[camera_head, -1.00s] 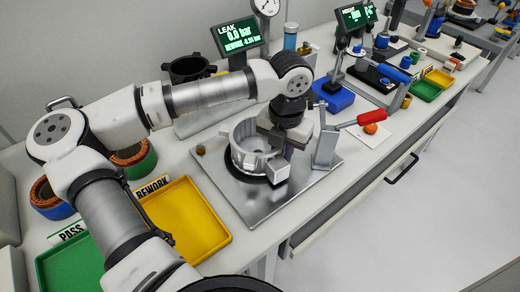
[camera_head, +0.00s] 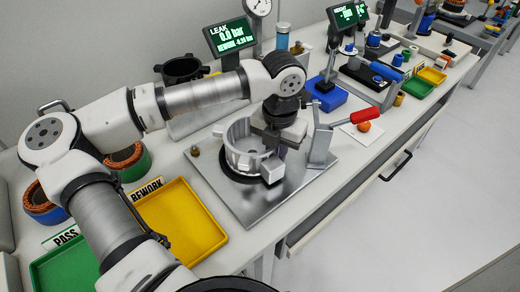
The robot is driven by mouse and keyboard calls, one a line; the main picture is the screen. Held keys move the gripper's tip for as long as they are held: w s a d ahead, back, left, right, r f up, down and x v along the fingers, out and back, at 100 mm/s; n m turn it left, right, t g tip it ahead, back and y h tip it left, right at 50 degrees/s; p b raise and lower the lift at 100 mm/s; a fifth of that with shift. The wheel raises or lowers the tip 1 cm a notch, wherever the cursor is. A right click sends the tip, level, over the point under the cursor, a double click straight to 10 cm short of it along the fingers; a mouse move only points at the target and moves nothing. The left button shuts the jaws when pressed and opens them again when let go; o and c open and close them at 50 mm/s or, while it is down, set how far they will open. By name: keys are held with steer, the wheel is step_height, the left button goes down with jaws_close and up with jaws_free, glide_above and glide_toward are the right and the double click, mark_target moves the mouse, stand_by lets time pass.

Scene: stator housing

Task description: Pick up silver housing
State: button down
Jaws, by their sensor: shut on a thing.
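The silver housing (camera_head: 238,150) is a ring-shaped metal part with a block on its near side. It stands on a black round seat on the metal fixture plate (camera_head: 258,205), at the middle of the head view. My gripper (camera_head: 272,145) points down at the housing's right side and is shut on its wall. The fingertips are partly hidden by the gripper body and the housing. I cannot tell whether the housing is lifted off its seat.
A yellow REWORK tray (camera_head: 185,222) and a green PASS tray (camera_head: 68,270) lie at the left. A leak display (camera_head: 233,34) stands behind. A blue-based stand (camera_head: 326,95) is at the back right.

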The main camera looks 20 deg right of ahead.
steer(key=shift+s+d, duration=0.2)
steer(key=shift+s, duration=0.15)
steer(key=shift+w+r, duration=0.1)
steer(key=shift+r, duration=0.45)
step_height(320, 180, up, 19)
steer(key=b, duration=0.2)
steer(key=shift+w+a+b, duration=0.1)
steer(key=shift+a+b, duration=0.1)
steer(key=shift+b, duration=0.1)
